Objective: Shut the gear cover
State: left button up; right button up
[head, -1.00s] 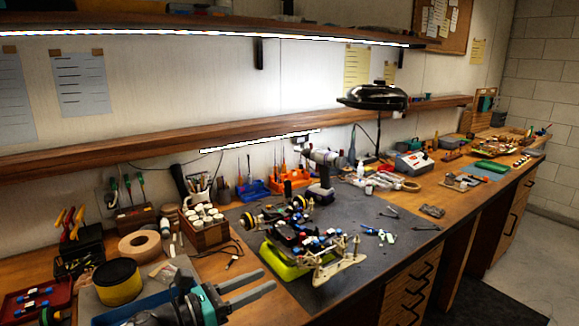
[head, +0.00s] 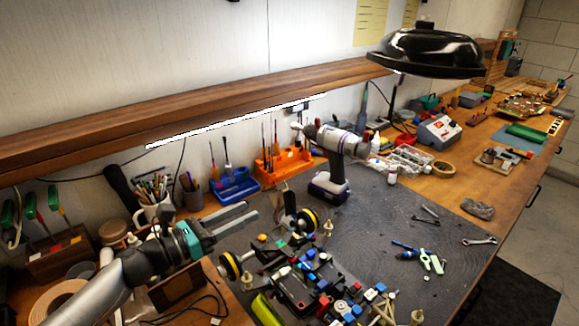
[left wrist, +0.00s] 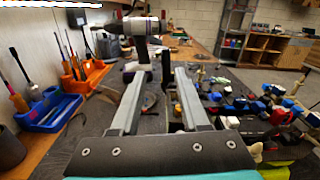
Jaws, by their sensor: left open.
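The racecar chassis (head: 305,288) stands on the dark mat, its wheels and colored blocks showing in the head view. It also shows at the right of the left wrist view (left wrist: 238,104). A dark upright piece (head: 290,202) stands at the car's far end by a yellow-rimmed wheel; it may be the raised gear cover, but I cannot tell for sure. A similar dark upright piece (left wrist: 166,66) shows between the fingers in the left wrist view. My left gripper (head: 251,211) is open and empty, left of that piece and above the mat. My right gripper is not in view.
A drill (head: 328,165) stands on the mat behind the car. Blue (head: 236,185) and orange (head: 283,162) tool holders line the wall. A black lamp (head: 430,52) overhangs the bench. Loose tools (head: 425,257) lie right of the car, with clear mat between.

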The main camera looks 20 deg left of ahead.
aim_at(287, 202)
pick_arm(q)
jog(key=x, duration=1.5)
jog(key=shift+w, duration=0.2)
grip_shut()
dwell(0.5)
